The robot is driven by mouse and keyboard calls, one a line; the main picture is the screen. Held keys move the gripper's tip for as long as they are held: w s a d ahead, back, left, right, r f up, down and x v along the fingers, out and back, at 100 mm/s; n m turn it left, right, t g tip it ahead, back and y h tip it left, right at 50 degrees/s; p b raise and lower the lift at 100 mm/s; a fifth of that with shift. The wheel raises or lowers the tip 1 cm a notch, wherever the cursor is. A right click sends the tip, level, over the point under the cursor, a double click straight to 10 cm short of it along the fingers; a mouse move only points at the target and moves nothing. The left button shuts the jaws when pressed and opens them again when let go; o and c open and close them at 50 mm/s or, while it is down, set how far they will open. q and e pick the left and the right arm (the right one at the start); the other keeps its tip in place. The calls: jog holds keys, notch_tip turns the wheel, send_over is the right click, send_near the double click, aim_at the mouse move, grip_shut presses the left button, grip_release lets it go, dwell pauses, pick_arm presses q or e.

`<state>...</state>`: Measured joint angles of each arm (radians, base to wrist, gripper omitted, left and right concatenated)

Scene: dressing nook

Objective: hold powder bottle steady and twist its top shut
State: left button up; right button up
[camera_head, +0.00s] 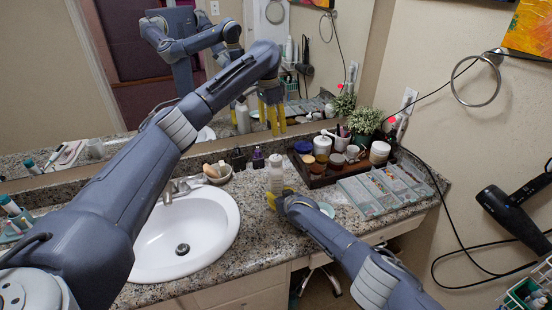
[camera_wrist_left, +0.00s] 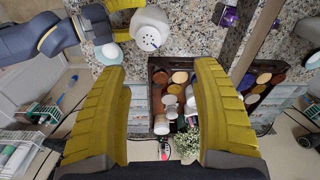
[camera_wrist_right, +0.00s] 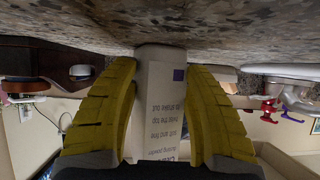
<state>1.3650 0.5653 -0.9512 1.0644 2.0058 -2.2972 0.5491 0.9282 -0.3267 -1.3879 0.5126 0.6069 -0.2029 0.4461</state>
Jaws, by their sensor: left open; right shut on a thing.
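The white powder bottle (camera_head: 275,174) stands upright on the granite counter, right of the sink. In the left wrist view its white top (camera_wrist_left: 150,31) with small dark holes faces the camera. In the right wrist view its pale printed side (camera_wrist_right: 162,105) is between the yellow fingers. My right gripper (camera_head: 272,198) is shut on the bottle, low and from the front. My left gripper (camera_head: 271,131) points down, open and empty, above the bottle and apart from it. In the left wrist view the bottle top lies beyond the left fingertips (camera_wrist_left: 158,68). I cannot tell how tightly the top sits.
A dark tray (camera_head: 318,182) of jars and a plant (camera_head: 364,121) stand right of the bottle. A compartment organizer (camera_head: 362,197) lies in front of it. The sink (camera_head: 150,240) is at left.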

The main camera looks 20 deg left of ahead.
aim_at(276, 158)
pick_arm(q)
jog(key=shift+m+g+y, duration=0.3)
jog(key=shift+m+g, duration=0.1)
jog(key=f, duration=0.4)
jog(key=d+f, duration=0.1)
jog(key=f, duration=0.3)
jog(key=s+f, duration=0.1)
jog(key=f, duration=0.4)
jog(key=shift+d, duration=0.4)
jog(key=c, duration=1.3)
